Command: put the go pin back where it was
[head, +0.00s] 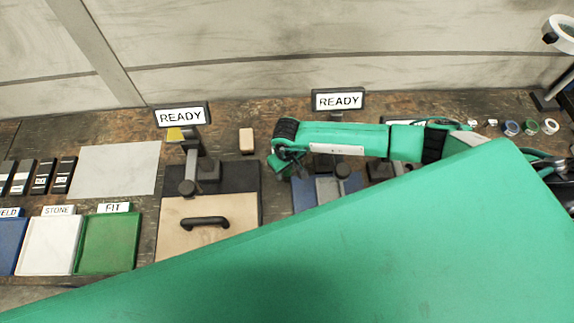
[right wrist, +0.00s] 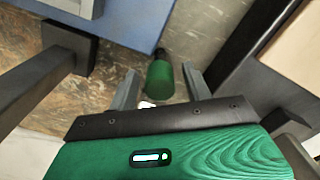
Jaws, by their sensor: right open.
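The go pin (right wrist: 160,80) looks like a short green cylinder with a dark end, in the right wrist view. It is between the two fingers of my right gripper (right wrist: 160,72), with a gap on each side. The fingers are open and not closed on it. In the head view my right gripper (head: 282,165) is over the left edge of the right-hand station, beside its blue block (head: 330,187). The pin cannot be made out in the head view. My left gripper is not in view.
Two READY signs (head: 181,116) (head: 338,100) stand at the back of the stations. The left station holds a tan board (head: 180,235) with a black handle. Blue, white and green (head: 108,243) trays are at left. A large green surface hides the lower right.

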